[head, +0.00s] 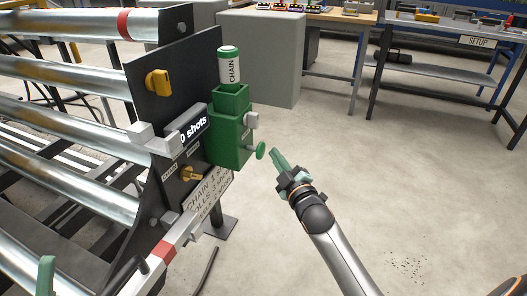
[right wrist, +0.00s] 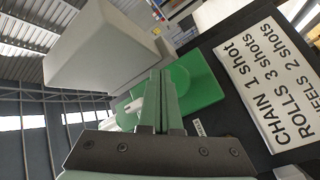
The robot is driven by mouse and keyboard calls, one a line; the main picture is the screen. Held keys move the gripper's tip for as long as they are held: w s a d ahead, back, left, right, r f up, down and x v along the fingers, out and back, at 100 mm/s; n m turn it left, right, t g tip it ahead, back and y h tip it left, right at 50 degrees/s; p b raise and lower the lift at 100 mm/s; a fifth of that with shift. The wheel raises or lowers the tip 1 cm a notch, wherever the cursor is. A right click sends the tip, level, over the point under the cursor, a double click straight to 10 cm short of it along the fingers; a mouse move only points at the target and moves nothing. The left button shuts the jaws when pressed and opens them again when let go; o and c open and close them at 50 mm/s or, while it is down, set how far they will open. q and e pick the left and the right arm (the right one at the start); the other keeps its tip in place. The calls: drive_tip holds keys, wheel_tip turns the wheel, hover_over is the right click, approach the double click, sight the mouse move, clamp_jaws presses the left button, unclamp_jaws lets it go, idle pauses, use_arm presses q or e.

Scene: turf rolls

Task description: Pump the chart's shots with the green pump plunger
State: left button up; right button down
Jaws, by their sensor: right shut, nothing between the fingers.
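The green pump (head: 230,128) is mounted on the dark panel at the end of the roller rack. Its round green plunger (head: 260,151) sticks out at the lower right. A bottle labelled CHAIN (head: 230,68) stands upright in its top. My right gripper (head: 274,153) is shut and empty, its tips just right of the plunger with a small gap. In the right wrist view the shut fingers (right wrist: 157,100) point at the green pump (right wrist: 197,82) and hide part of it. The chart (right wrist: 272,75) reads CHAIN 1 shot, ROLLS 3 shots; its last line is cut off. A teal tip of my left gripper (head: 46,272) shows.
A shots display (head: 194,129) sits left of the pump, its number partly hidden. A yellow knob (head: 158,82) and a brass fitting (head: 190,173) are on the panel. Metal rollers (head: 60,130) fill the left. A grey cabinet (head: 270,60) stands behind. The floor at right is open.

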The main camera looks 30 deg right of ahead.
sight(263, 151)
drive_tip(key=shift+w, duration=0.1)
idle(0.4)
drive_tip(key=shift+w+a, duration=0.25)
drive_tip(key=shift+a, duration=0.05)
drive_tip(key=shift+w+a+r, duration=0.1)
drive_tip(key=shift+w+a, duration=0.8)
drive_tip(key=shift+w, duration=0.1)
idle(1.7)
drive_tip(key=s+d+p, duration=0.2)
drive_tip(key=shift+s+d, duration=0.1)
drive_tip(key=shift+s, duration=0.2)
idle(0.4)
